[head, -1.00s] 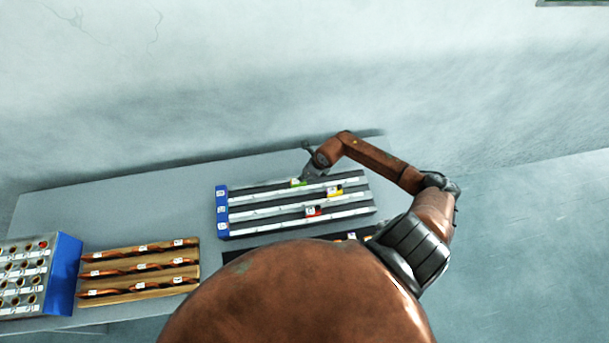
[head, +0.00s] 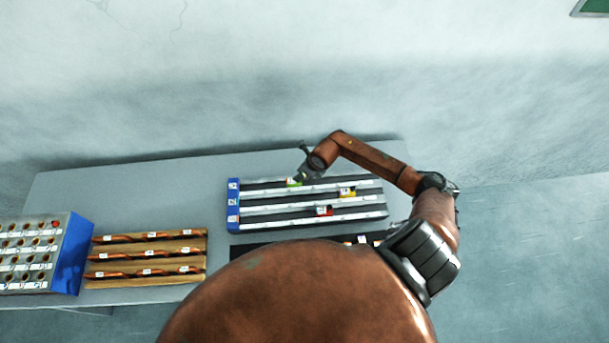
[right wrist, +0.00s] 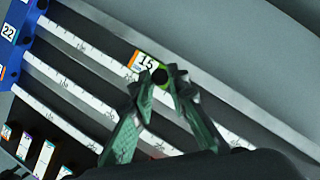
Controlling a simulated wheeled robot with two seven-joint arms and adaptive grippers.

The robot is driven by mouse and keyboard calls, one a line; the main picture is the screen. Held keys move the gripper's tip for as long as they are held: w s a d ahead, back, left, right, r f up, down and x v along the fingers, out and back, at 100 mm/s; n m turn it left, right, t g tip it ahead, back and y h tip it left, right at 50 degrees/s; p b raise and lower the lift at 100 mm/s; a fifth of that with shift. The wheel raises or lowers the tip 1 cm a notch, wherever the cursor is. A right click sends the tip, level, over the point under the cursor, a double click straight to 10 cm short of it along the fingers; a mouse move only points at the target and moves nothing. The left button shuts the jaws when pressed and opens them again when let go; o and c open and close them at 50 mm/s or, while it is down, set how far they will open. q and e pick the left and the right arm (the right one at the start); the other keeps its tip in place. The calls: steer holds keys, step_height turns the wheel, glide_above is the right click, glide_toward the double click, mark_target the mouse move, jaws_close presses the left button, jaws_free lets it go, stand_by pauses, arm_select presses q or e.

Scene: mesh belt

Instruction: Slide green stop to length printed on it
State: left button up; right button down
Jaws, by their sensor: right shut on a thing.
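The green stop (head: 291,183) sits on the back rail of a rack of ruled rails (head: 350,215). In the right wrist view the green stop (right wrist: 139,62) has a white label reading 15 and a dark round knob. My right gripper (right wrist: 160,76) has its two fingertips on either side of the knob, shut on it. In the head view my right gripper (head: 302,177) reaches over the rail from the right. A blue end block (head: 233,205) with white labels closes the rails' left end. One label in the wrist view reads 22. My left gripper is out of view.
A yellow stop (head: 347,193) and a red stop (head: 323,211) sit on the rails in front. A wooden rack (head: 150,260) and a blue-sided box with holes (head: 75,255) stand to the left. Bare table lies behind the rails.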

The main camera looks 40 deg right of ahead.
steer(key=c, duration=1.8)
jaws_free()
steer(key=shift+s+d, duration=0.2)
steer(key=shift+d, duration=0.1)
steer(key=shift+c, duration=0.2)
steer(key=v, duration=1.2)
steer(key=shift+c, duration=0.3)
